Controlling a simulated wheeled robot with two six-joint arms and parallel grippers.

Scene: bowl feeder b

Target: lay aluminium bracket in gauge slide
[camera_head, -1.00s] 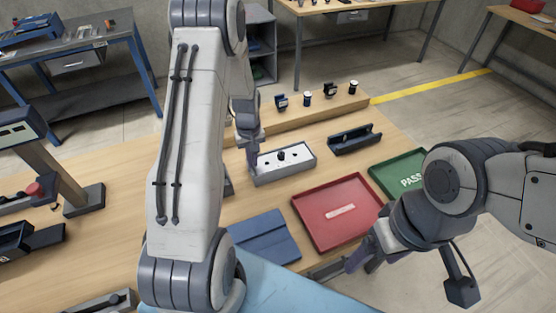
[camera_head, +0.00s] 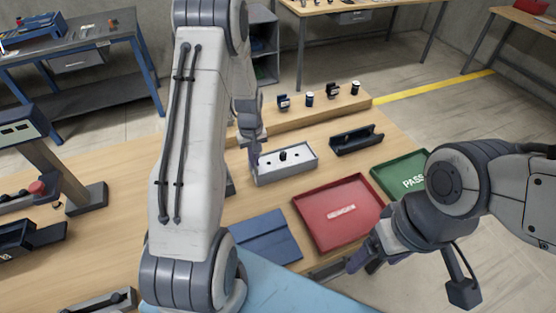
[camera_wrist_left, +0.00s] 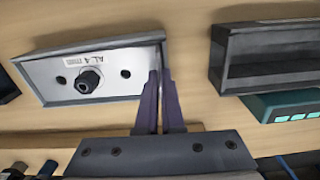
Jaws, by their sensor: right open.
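A grey box (camera_head: 286,174) with a white top plate, dark holes and a black knob stands on the bench. It also shows in the left wrist view (camera_wrist_left: 113,94), where its label reads AL 4. My left gripper (camera_head: 254,160) points down at its left end. In the left wrist view its purple fingers (camera_wrist_left: 161,75) are close together at the box's end, with a thin pale sliver between them; I cannot tell whether they grip anything. A dark channel-shaped block (camera_head: 357,142) lies to the right. My right gripper (camera_head: 358,262) is open, low beside the red tray. I cannot make out a bracket.
A red tray (camera_head: 313,228) and a green tray (camera_head: 386,171) marked PASS lie on the right. A blue flat piece (camera_head: 264,240) lies in front. A wooden ledge (camera_head: 320,114) with several small parts runs along the back.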

